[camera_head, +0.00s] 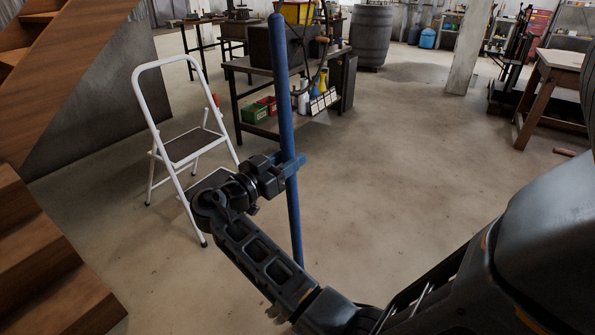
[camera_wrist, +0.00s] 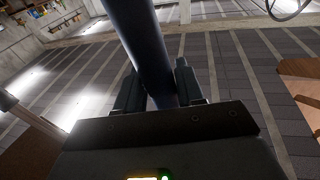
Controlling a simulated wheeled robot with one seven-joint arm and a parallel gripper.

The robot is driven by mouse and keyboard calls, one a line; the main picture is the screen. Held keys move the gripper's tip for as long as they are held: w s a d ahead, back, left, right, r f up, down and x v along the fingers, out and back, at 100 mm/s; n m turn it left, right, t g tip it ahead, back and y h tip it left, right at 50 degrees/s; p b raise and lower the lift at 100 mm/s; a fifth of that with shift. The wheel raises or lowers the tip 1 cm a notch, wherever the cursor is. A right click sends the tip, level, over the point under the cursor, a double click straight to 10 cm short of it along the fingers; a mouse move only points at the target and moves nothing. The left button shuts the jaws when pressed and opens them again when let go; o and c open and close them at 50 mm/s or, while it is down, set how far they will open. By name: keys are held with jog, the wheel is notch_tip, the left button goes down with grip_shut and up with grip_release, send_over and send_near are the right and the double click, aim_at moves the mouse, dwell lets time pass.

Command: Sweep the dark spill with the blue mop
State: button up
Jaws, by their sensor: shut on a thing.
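The blue mop (camera_head: 285,110) stands nearly upright in the head view, its long handle running from the top edge down behind my arm. Its lower end and mop head are hidden behind my arm. My gripper (camera_head: 290,168) is shut around the handle at about its middle. In the wrist view, the handle (camera_wrist: 142,40) passes between the two fingers of my gripper (camera_wrist: 160,92) and fills the gap. I see no clear dark spill on the floor in either view.
A white step stool (camera_head: 163,115) stands just left of the mop. Wooden stairs (camera_head: 40,255) take the left edge. A metal workbench (camera_head: 262,72) with bottles and bins stands behind the mop. A wooden table (camera_head: 553,90) is at far right. The concrete floor (camera_head: 420,150) between is open.

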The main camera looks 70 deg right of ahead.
jog(key=w+d+b, duration=0.6)
jog(key=w+b, duration=0.6)
jog(key=b, duration=0.2)
jog(key=w+d+b, duration=0.6)
jog(key=w+b, duration=0.6)
jog(key=b, duration=0.2)
jog(key=shift+w, duration=0.35)
jog(key=shift+a+r, duration=0.1)
jog(key=shift+r, duration=0.05)
jog(key=s+p, duration=0.1)
jog(key=s+a+p, duration=0.1)
jog(key=s, duration=0.1)
jog(key=shift+a+p, duration=0.1)
jog(key=shift+p, duration=0.3)
grip_shut()
jog(key=s+a+p, duration=0.5)
jog(key=s, duration=0.6)
jog(key=shift+a, duration=0.15)
grip_release()
jog(key=s+a+p, duration=0.2)
jog(key=s+a, duration=0.2)
jog(key=s, duration=0.4)
jog(key=s+a+p, duration=0.1)
jog(key=s+a, duration=0.4)
jog(key=s, duration=0.5)
jog(key=shift+s, duration=0.25)
jog(key=shift+w, duration=0.1)
